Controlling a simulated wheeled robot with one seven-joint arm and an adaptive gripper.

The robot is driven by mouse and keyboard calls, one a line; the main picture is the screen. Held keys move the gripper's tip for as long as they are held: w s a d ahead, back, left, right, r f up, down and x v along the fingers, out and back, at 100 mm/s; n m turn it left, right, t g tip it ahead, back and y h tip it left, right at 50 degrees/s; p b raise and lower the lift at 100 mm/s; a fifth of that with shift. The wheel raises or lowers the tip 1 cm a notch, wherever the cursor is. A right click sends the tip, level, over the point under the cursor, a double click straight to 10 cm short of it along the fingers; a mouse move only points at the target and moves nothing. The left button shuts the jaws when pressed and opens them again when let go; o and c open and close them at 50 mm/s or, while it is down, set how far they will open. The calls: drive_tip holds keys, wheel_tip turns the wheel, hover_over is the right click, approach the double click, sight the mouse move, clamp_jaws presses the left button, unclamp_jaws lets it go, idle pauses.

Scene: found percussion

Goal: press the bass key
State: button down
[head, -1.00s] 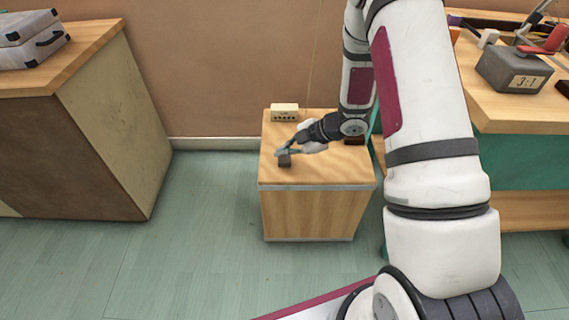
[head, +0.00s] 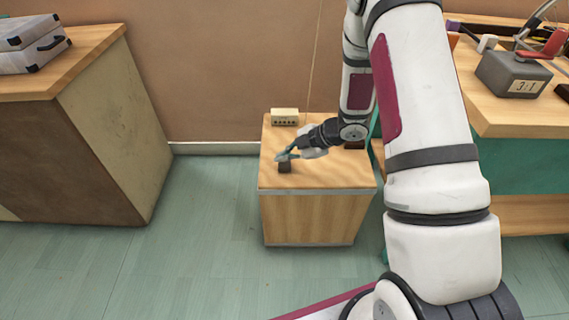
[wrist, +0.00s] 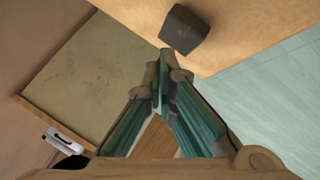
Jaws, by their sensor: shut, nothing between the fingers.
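A small dark block (head: 285,167) stands on top of a low wooden cabinet (head: 330,177), near its front left. No label on it can be read, so I cannot tell for sure that it is the bass key. It also shows in the wrist view as a dark, square-faced block (wrist: 185,30) just beyond my fingertips. My gripper (head: 281,157) is shut and empty, its tips at the block's upper edge in the head view. In the wrist view the fingertips (wrist: 163,76) meet; a small gap shows between them and the block. I cannot tell whether they touch.
A beige box with dark knobs (head: 285,116) sits at the cabinet's back left. Another dark piece (head: 354,145) is partly hidden behind my wrist. A large cabinet with silver cases (head: 34,47) is at left, a cluttered workbench (head: 490,98) at right. Green floor lies clear in front.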

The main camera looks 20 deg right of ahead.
sight(284, 166)
drive_tip(key=shift+f, duration=0.15)
idle(0.3)
drive_tip(key=shift+f, duration=0.3)
drive_tip(key=shift+f+b, duration=0.45)
drive_tip(key=shift+f, duration=0.1)
idle(0.7)
drive_tip(key=shift+r, duration=0.15)
drive_tip(key=shift+r+p, duration=0.85)
drive_tip(key=shift+p, duration=0.1)
drive_tip(key=shift+r, duration=0.1)
wheel_tip(284, 166, up, 5)
drive_tip(key=p, duration=0.4)
drive_tip(key=shift+p, duration=0.4)
